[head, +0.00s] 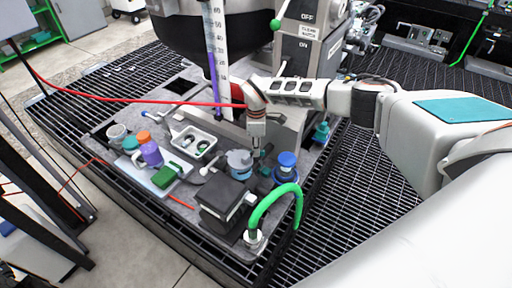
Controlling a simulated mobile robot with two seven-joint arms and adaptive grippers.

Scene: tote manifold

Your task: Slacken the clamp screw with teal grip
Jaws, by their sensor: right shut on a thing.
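My right gripper (257,147) points down over the grey bench, just behind a blue-grey round fitting (239,163). Its fingers are shut on a small part beside this fitting, which appears to be the clamp screw. The fingers hide most of that part, and its teal grip cannot be made out clearly. A little teal shows just below the fingertips. My left gripper is not in view.
A blue-capped fitting (286,162) stands close to the right, with a black block (225,204) and a green hose (276,201) in front. A red cable (130,100) crosses behind. A white tray (193,141) and purple bottle (150,151) stand left.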

